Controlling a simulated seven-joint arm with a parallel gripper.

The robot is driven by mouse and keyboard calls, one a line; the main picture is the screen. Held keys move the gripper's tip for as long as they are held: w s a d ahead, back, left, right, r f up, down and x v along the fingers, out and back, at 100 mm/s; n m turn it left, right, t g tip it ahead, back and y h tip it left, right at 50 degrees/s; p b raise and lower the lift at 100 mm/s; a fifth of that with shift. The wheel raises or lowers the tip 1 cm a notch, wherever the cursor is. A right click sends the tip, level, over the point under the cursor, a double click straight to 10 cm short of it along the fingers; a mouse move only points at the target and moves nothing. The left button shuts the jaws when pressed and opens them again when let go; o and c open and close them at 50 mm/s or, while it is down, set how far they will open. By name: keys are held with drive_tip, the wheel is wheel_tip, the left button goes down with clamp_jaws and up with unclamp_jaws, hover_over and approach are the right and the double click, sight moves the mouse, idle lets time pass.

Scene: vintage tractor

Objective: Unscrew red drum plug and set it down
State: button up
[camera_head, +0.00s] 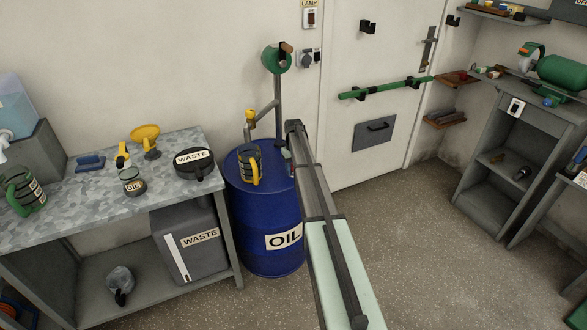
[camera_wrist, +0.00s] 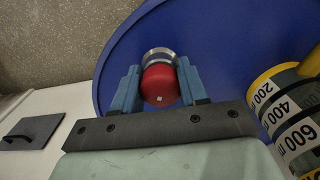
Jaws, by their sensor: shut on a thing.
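The red drum plug (camera_wrist: 160,86) shows in the wrist view, between the two blue fingers of my gripper (camera_wrist: 158,68). My gripper is shut on its sides. A silver ring (camera_wrist: 157,54) shows just beyond the plug, against the blue drum top (camera_wrist: 215,32); I cannot tell whether the plug is still seated in it. In the head view the blue drum (camera_head: 255,215), labelled OIL, stands on the floor beside the workbench. My gripper (camera_head: 288,156) is at the right side of its top, and the plug is hidden there.
A measuring jug with a yellow handle (camera_head: 247,166) stands on the drum top close to my gripper, and a hand pump (camera_head: 277,100) rises behind. The workbench (camera_head: 80,207) at left holds a WASTE container (camera_head: 194,163), a yellow funnel (camera_head: 145,136) and jugs. Floor is clear at right.

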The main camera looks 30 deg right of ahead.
drive_tip(key=shift+s, duration=0.15)
drive_tip(key=shift+n, duration=0.9)
drive_tip(key=o, duration=0.6)
drive_tip(key=shift+m, duration=0.9)
drive_tip(key=shift+m, duration=0.9)
